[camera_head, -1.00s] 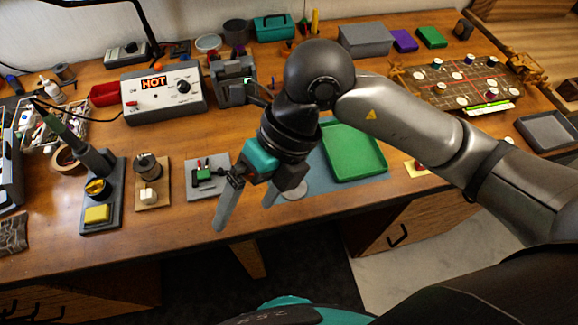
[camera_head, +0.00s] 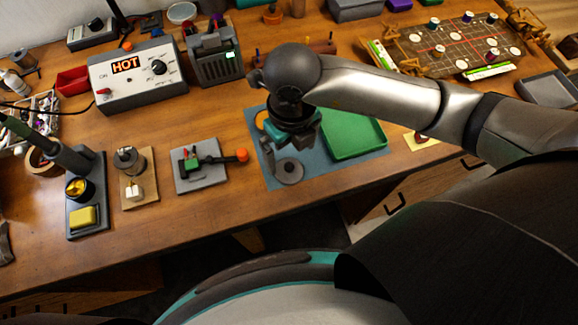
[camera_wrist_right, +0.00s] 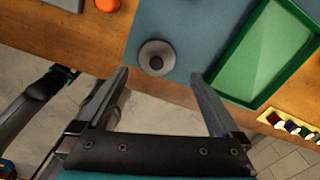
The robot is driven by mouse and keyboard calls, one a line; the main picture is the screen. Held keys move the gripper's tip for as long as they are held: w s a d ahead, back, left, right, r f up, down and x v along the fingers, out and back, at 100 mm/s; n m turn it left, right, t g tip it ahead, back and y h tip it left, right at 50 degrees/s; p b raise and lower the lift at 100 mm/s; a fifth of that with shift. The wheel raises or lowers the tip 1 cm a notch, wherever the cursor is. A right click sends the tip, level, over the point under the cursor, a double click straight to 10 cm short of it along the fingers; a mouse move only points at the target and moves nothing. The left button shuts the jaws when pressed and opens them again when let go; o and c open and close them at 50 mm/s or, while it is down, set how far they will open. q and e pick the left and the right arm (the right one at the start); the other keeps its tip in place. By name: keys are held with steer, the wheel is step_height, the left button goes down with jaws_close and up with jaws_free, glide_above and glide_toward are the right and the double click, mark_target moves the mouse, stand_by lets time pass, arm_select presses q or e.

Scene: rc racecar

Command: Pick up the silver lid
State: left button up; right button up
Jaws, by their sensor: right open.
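The silver lid (camera_head: 289,171) is a small round grey disc with a darker knob in its middle. It lies flat near the front edge of the blue-grey mat (camera_head: 262,172). My right gripper (camera_head: 286,150) is open and empty, pointing down just above and behind the lid in the head view. In the right wrist view the lid (camera_wrist_right: 157,58) shows whole, just beyond the fingertips and in line with the gap between the right gripper's fingers (camera_wrist_right: 160,76). I cannot tell the exact height between them.
A green tray (camera_head: 380,146) lies on the mat right of the lid. A grey fixture (camera_head: 205,178) with an orange-ended part (camera_head: 241,155) stands to the left. The table's front edge is close to the lid.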

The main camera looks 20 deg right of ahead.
mark_target(289, 166)
steer(key=shift+s+a+f, duration=0.1)
steer(key=shift+a+f, duration=0.05)
steer(key=shift+f, duration=1.25)
steer(key=shift+a+f, duration=0.1)
steer(key=shift+f, duration=1.25)
steer(key=shift+c, duration=0.4)
steer(key=c, duration=1.1)
steer(key=shift+r, duration=0.1)
steer(key=shift+c, duration=0.2)
